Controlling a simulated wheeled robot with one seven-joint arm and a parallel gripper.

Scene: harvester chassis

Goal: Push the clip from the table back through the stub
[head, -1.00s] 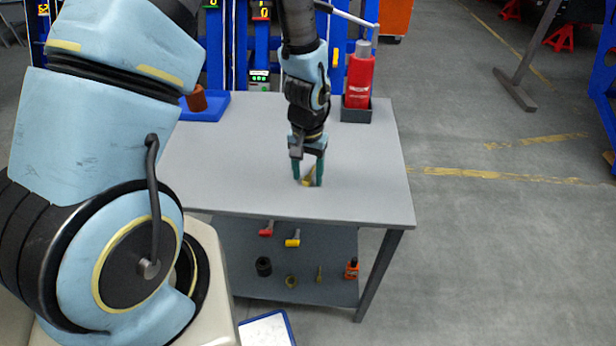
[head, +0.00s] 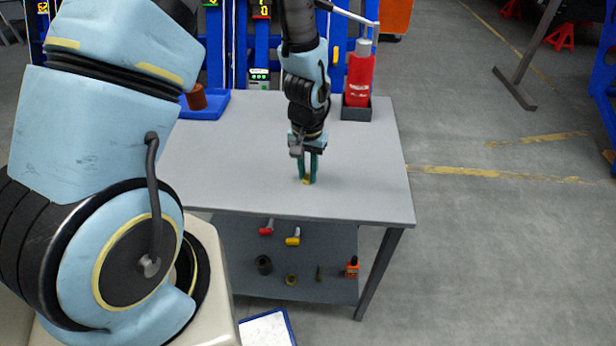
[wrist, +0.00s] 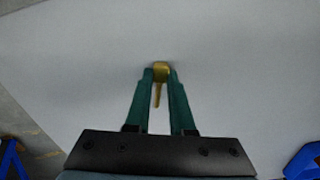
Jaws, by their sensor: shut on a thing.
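The clip (head: 306,181) is a small brass-yellow piece at the table top, mostly hidden by the fingers in the head view. In the wrist view the clip (wrist: 160,72) has a rounded head between the fingertips and a thin shank pointing back toward the palm. My gripper (head: 308,179) points down at the grey table (head: 365,190), its green fingers closed on the clip. It also shows in the wrist view (wrist: 161,76). I cannot tell whether the clip still touches the table. I cannot make out the stub in these frames.
A red bottle (head: 359,80) stands in a dark holder at the table's back right. A blue tray (head: 212,104) with a brown cylinder (head: 197,97) is at the back left. The lower shelf (head: 315,285) holds several small items. The table top around my gripper is clear.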

